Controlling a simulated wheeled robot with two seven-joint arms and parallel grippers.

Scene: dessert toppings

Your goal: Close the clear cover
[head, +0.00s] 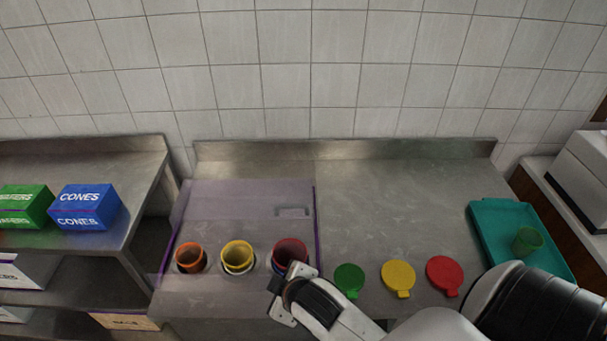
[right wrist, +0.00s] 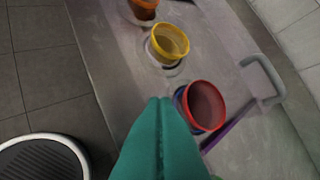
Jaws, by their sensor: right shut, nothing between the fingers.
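The clear cover (head: 235,198) is a faintly purple see-through panel with purple side edges, at the left part of the steel counter. Its handle (head: 293,211) is near its right side and also shows in the right wrist view (right wrist: 266,78). I cannot tell how far the cover is tilted. Orange (head: 190,257), yellow (head: 237,256) and red (head: 290,252) cups stand in a row of holes in the cover's area. My right gripper (head: 283,291) is at the near side of the red cup; its teal fingers (right wrist: 160,103) are shut and empty. My left gripper is out of view.
Green (head: 349,279), yellow (head: 398,276) and red (head: 444,274) lids lie on the counter right of the cups. A teal tray (head: 490,225) with a green cup (head: 527,241) is at the far right. The counter's back middle is clear.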

